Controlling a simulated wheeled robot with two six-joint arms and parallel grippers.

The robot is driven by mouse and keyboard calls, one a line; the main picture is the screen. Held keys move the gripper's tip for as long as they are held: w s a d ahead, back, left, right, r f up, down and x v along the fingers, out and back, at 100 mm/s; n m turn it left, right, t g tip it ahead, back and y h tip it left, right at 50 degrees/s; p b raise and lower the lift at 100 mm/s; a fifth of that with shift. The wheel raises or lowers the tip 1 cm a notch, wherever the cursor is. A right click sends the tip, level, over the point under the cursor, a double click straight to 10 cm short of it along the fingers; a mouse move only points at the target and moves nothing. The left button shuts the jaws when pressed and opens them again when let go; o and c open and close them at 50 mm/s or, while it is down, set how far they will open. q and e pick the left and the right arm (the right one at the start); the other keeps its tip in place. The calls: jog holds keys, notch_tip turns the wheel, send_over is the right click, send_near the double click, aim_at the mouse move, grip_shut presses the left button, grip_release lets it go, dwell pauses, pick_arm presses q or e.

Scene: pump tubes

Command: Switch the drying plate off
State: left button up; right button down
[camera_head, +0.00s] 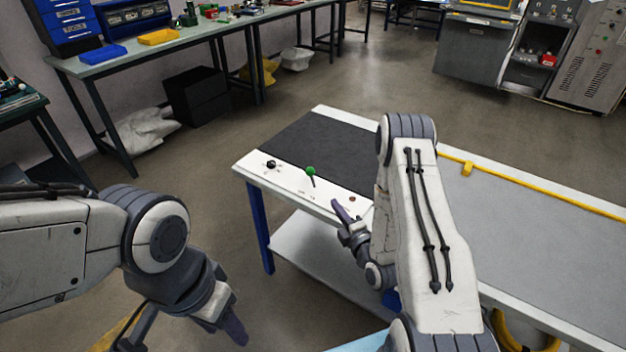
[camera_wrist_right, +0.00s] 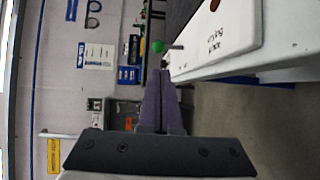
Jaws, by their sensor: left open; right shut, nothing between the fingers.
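The drying plate is a dark flat surface (camera_head: 320,148) on a white-framed table. On its white front strip (camera_head: 246,169) stands a lever with a green ball (camera_head: 311,170), and a black knob (camera_head: 271,164) is further left. My right gripper (camera_head: 337,208) is shut and empty at the strip's front edge, to the right of the green lever. In the right wrist view the shut fingers (camera_wrist_right: 160,74) point toward the green ball (camera_wrist_right: 158,46), with a small gap visible. The "drying plate" label (camera_wrist_right: 216,38) lies beside the lever. My left gripper (camera_head: 188,334) is open and empty, low at the left.
A small reddish-brown round spot (camera_head: 352,198) is on the strip near my right gripper. A grey surface with a yellow rail (camera_head: 540,190) extends to the right. A white lower shelf (camera_head: 310,255) is under the table.

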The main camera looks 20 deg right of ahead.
aim_at(312, 175)
jog(key=w, duration=0.4)
jog(key=w+a+p, duration=0.1)
jog(key=w, duration=0.3)
jog(key=w+p, duration=0.1)
jog(key=w, duration=0.3)
jog(key=shift+w+a+f, duration=0.25)
jog(key=shift+w+f, duration=0.05)
jog(key=shift+f, duration=0.1)
jog(key=shift+w+f, duration=0.1)
jog(key=shift+w, duration=0.6)
